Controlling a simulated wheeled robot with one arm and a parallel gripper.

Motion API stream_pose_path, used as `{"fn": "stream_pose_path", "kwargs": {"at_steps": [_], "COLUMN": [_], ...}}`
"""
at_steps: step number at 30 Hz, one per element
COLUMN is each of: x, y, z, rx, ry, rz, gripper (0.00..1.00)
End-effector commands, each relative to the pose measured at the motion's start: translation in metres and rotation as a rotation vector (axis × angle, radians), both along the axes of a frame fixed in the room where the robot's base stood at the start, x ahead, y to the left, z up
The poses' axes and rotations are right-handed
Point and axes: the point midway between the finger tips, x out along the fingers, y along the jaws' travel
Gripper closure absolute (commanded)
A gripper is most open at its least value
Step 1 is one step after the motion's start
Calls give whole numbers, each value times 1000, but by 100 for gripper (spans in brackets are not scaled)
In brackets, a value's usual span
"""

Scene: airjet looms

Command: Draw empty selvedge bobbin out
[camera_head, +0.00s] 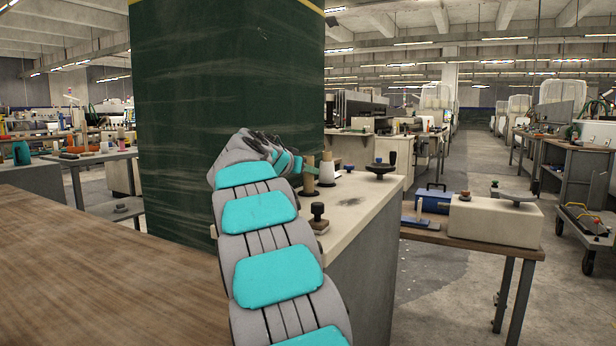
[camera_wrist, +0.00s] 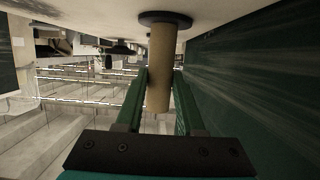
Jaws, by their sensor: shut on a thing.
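The empty selvedge bobbin is a bare tan tube (camera_wrist: 168,62) with a dark round flange or base at one end. The wrist view looks upside down, and the flange meets the pale machine top there. In the head view the tube (camera_head: 309,183) stands upright near the dark green column. My gripper (camera_wrist: 162,78) has its two green fingers on either side of the tube and is shut on it. In the head view the gripper (camera_head: 311,168) is partly hidden behind my wrist.
A black handwheel (camera_head: 381,169) and a dark knob (camera_head: 318,214) are on the same pale top (camera_head: 362,200). The green column (camera_head: 225,80) rises close behind. A wooden tabletop (camera_head: 100,260) lies left.

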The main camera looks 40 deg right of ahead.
Motion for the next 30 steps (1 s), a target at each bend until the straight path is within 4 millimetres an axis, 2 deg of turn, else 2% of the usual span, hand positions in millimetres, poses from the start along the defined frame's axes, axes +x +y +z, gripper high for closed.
{"fn": "stream_pose_path", "kwargs": {"at_steps": [25, 30], "x": [0, 0], "y": [0, 0], "z": [5, 14], "rx": [0, 1], "ry": [0, -2], "rz": [0, -1], "gripper": [100, 100]}}
